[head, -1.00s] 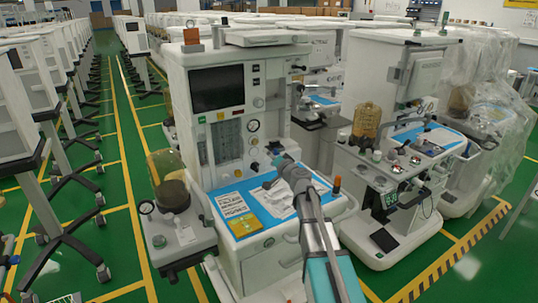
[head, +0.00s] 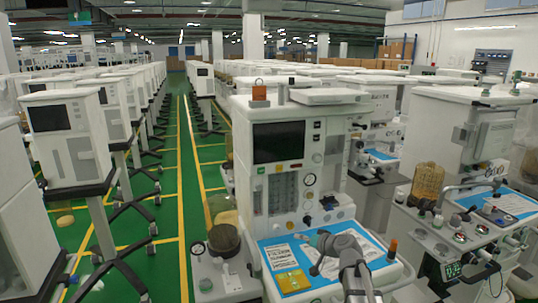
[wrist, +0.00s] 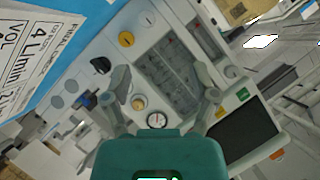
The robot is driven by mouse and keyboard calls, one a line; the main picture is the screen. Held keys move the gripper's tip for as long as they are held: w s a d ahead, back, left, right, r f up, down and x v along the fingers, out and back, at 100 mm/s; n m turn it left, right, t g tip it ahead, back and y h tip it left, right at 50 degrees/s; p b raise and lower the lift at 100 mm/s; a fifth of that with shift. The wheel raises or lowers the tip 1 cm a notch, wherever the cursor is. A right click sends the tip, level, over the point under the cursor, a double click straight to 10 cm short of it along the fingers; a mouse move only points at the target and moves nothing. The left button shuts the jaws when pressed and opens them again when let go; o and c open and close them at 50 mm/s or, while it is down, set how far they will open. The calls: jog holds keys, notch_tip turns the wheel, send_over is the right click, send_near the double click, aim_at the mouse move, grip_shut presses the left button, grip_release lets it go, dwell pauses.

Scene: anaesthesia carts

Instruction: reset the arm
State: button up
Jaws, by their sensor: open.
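My arm (head: 352,262) rises from the bottom of the head view, with its wrist end over the blue-covered worktop (head: 330,253) of the nearest anaesthesia machine (head: 285,150). In the wrist view my gripper (wrist: 166,84) has its two grey fingers spread apart, with nothing between them. The machine's front panel, with a gauge (wrist: 156,120), knobs and flow tubes, lies beyond the fingers. Whether any part of my arm touches the worktop cannot be told.
A yellow-topped canister (head: 222,212) stands left of the machine. Another machine (head: 465,130) with an amber canister (head: 427,181) stands close on the right. Monitor carts (head: 68,140) line the left. A green aisle (head: 165,205) with yellow lines runs between.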

jog(key=s+f+g+h, duration=0.1)
jog(key=s+g, duration=0.1)
jog(key=s, duration=0.2)
jog(key=s+f+n+g+h+p, duration=0.1)
jog(key=s+f+g, duration=0.1)
jog(key=s, duration=0.2)
jog(key=s+a+f+g+p, duration=0.1)
jog(key=s+f+g, duration=0.1)
jog(key=s, duration=0.2)
jog(key=shift+s+f+n+h, duration=0.2)
jog(key=shift+n+h, duration=0.2)
jog(key=s+d+f+m+g+h+p, duration=0.1)
jog(key=s+d+g+h, duration=0.3)
jog(key=s, duration=0.8)
jog(key=shift+d+f+g+h+p, duration=0.25)
jog(key=shift+d+g+h+p, duration=0.15)
jog(key=shift+d+h+p, duration=0.3)
